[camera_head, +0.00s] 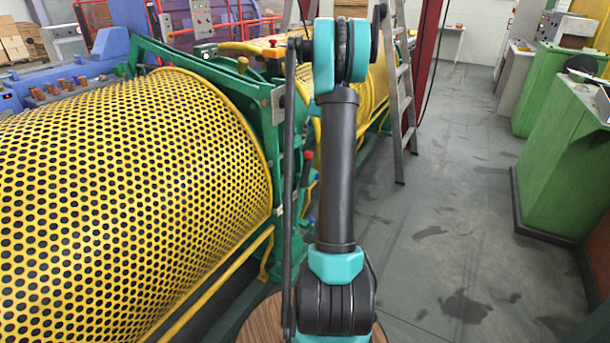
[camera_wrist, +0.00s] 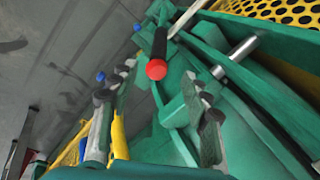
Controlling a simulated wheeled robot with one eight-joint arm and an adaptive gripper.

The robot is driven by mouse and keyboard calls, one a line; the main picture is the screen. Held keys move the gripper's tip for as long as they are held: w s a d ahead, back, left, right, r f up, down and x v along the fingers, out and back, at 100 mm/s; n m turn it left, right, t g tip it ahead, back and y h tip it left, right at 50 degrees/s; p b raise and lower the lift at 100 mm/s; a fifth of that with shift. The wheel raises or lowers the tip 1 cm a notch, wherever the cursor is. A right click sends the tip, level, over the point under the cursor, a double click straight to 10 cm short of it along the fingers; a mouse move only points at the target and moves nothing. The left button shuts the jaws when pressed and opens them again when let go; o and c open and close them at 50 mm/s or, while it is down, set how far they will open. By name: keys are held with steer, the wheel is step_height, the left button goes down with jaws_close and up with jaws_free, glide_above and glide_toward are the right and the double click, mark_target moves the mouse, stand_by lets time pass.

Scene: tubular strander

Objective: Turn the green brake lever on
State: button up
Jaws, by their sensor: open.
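My gripper (camera_wrist: 160,77) shows in the wrist view with its two grey fingers apart and nothing held between them. In that view a black handle with a red round end (camera_wrist: 157,69) appears between the fingertips, against the green machine frame (camera_wrist: 265,95). Green plates and bars lie behind and beside it. I cannot tell which green part is the brake lever, or whether a finger touches anything. In the head view a red-tipped handle (camera_head: 308,155) stands at the green frame (camera_head: 265,100), partly beside my arm. My gripper is not clear there.
A yellow perforated guard (camera_head: 130,200) fills the left of the head view. A stepladder (camera_head: 400,90) stands beyond my arm. Green cabinets (camera_head: 565,150) line the right, with open grey floor (camera_head: 455,220) between. Blue-tipped parts (camera_wrist: 100,77) show near the left finger.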

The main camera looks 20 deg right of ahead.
mark_target(305, 174)
steer(key=a+f, duration=0.1)
steer(key=f, duration=0.4)
steer(key=a+f, duration=0.1)
steer(key=f, duration=0.5)
steer(key=w+a+f, duration=0.1)
steer(key=f, duration=0.4)
steer(key=shift+f, duration=0.3)
steer(key=shift+c, duration=0.6)
jaws_close()
